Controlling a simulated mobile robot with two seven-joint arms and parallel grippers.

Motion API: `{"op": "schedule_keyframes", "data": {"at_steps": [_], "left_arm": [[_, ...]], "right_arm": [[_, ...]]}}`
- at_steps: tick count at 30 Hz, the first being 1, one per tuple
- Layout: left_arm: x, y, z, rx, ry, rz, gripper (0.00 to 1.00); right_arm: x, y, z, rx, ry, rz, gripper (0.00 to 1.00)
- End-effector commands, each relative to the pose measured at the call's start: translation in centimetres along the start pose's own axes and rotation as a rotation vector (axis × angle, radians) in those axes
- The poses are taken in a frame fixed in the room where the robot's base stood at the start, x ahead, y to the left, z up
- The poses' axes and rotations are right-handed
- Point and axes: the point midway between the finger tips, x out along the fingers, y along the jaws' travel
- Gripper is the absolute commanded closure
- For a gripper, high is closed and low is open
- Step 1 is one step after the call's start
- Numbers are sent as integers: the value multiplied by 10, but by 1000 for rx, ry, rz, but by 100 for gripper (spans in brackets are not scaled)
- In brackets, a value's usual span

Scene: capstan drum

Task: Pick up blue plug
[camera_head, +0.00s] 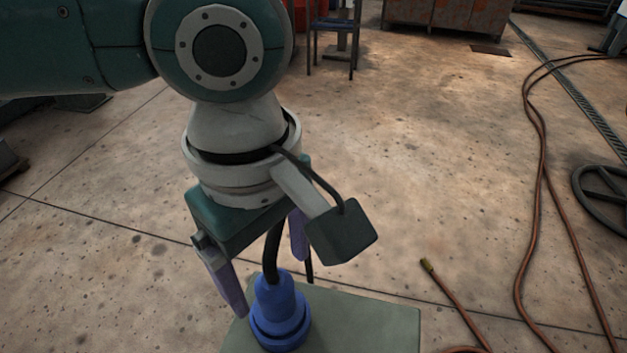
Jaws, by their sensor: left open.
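The blue plug (279,316) stands upright on a grey-green block (362,325) at the bottom of the view. A black cable (271,252) rises from its top and passes up between my gripper's fingers. My left gripper (268,265) comes down from above and is open. The fingers look apart from the plug, though the exact gap cannot be told. The plug's lower end is close to the picture's bottom edge. My right gripper is not in view.
A reddish-brown hose (541,180) runs over the concrete floor at the right, with a brass-tipped end (429,266) near the block. A dark hand wheel (602,195) lies at the right edge. A blue chair (334,38) stands at the back. The middle floor is clear.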

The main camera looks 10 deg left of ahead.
Motion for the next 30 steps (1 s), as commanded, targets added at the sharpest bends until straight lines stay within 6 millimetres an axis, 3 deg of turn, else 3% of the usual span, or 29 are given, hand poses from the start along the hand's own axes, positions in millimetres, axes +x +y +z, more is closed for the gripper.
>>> {"op": "schedule_keyframes", "data": {"at_steps": [9, 19, 30], "left_arm": [[46, -2, 2, 3, 1, -1, 13], [53, -2, 2, 4, 0, 1, 13], [53, -2, 2, 4, 0, 1, 54]], "right_arm": [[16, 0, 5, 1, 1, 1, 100], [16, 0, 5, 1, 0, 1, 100], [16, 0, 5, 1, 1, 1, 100]]}}
